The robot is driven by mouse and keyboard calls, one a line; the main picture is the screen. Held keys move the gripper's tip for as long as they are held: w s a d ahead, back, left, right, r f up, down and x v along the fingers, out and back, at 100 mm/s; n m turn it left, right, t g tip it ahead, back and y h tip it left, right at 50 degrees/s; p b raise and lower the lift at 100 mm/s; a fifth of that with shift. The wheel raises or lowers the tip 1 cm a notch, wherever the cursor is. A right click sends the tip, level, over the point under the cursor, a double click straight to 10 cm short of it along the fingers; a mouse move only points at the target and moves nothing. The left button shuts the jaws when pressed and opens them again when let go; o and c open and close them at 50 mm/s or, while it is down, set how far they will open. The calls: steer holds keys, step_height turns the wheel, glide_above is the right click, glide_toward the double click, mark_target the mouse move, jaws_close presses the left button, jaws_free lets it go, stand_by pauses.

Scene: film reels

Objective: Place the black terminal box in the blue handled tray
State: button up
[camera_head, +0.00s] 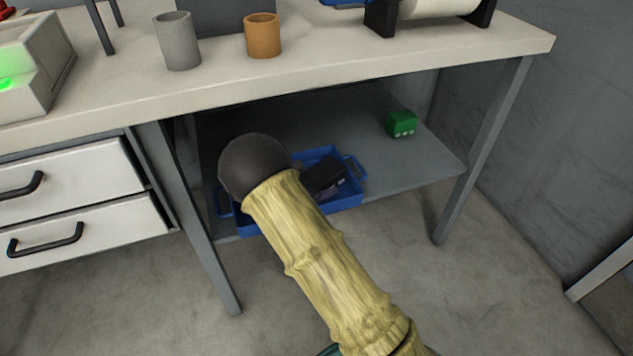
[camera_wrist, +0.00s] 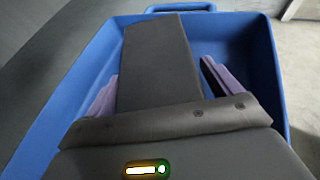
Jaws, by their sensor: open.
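The blue handled tray (camera_head: 347,203) sits on the lower shelf under the workbench, partly hidden by my arm. Its walls and far handle also show in the wrist view (camera_wrist: 262,75). The black terminal box (camera_wrist: 155,58) is inside the tray's walls, a dark block between my two pale purple fingers. It also shows in the head view (camera_head: 341,184), low in the tray. My gripper (camera_wrist: 160,72) is open, with gaps beside the box. The box's underside is hidden, so its contact with the tray floor cannot be seen.
A green terminal box (camera_head: 402,123) stands on the shelf (camera_head: 425,165) to the right, behind the tray. The bench top (camera_head: 330,72) overhangs the shelf, and a metal leg (camera_head: 483,150) stands at right. A grey cup (camera_head: 177,42) and an orange cup (camera_head: 262,36) stand above.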

steer(key=p+v, duration=0.3)
steer(key=v, duration=0.3)
steer(key=shift+s+a+r, duration=0.1)
steer(key=shift+a+r, duration=0.1)
steer(key=shift+r, duration=0.05)
steer(key=shift+s+a, duration=0.2)
steer(key=shift+s+a, duration=0.1)
steer(key=shift+a, duration=0.05)
steer(key=shift+r+p, duration=0.3)
steer(key=shift+p, duration=0.05)
